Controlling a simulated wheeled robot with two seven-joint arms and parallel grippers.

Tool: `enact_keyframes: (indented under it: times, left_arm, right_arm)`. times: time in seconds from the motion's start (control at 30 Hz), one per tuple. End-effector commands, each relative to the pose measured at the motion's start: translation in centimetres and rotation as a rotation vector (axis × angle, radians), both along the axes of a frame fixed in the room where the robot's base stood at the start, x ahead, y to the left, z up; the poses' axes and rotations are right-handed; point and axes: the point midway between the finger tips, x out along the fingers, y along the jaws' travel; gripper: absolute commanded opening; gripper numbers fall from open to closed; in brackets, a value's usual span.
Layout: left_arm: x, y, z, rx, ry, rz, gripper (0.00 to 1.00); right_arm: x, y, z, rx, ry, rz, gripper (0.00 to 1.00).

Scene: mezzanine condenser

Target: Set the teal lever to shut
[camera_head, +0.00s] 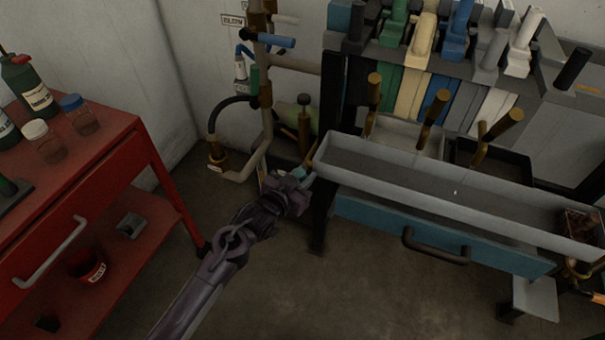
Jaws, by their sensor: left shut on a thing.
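My left gripper (296,186) reaches in from the bottom and is shut near the front left corner of the long grey trough. A small teal piece, seemingly the teal lever (307,180), shows at its fingertips; the jaws are closed on it. The gripper covers most of the lever, so its angle and its valve body cannot be made out. A brass pipe (267,125) runs down the wall behind.
The grey trough (400,185) and blue drawer front (370,217) stand close right of my gripper. A blue handle (270,41) is higher on the pipework. A red cart (150,150) with bottles and jars stands left. Open floor (350,290) lies in front.

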Motion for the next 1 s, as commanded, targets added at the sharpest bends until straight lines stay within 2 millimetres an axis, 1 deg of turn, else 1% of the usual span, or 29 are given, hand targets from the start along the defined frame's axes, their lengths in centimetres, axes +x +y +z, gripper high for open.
enact_keyframes:
  times: [0.37,0.4,0.53,0.83,0.93,1.0]
  left_arm:
    - [0.0,0.0,0.1,-0.001,0.000,0.000,0.00]
    - [0.0,0.0,0.1,-0.001,0.000,0.000,0.28]
    - [0.0,0.0,0.1,-0.001,0.000,0.000,0.45]
    - [-0.1,0.1,0.0,0.000,0.000,0.000,0.45]
    - [-0.9,0.5,0.2,0.001,0.001,0.001,0.45]
    - [-1.8,1.0,0.4,0.000,0.001,0.000,0.45]
  right_arm:
    - [0.0,0.0,0.0,0.000,0.000,0.000,0.00]
    - [0.0,0.0,0.0,0.000,0.000,0.000,0.00]
    - [0.0,0.0,0.0,0.000,0.000,0.000,0.00]
    - [0.0,0.0,0.0,0.000,0.000,0.000,0.00]
    - [0.0,0.0,0.0,0.000,0.000,0.000,0.00]
    - [0.0,0.0,0.1,0.000,0.000,0.000,0.00]
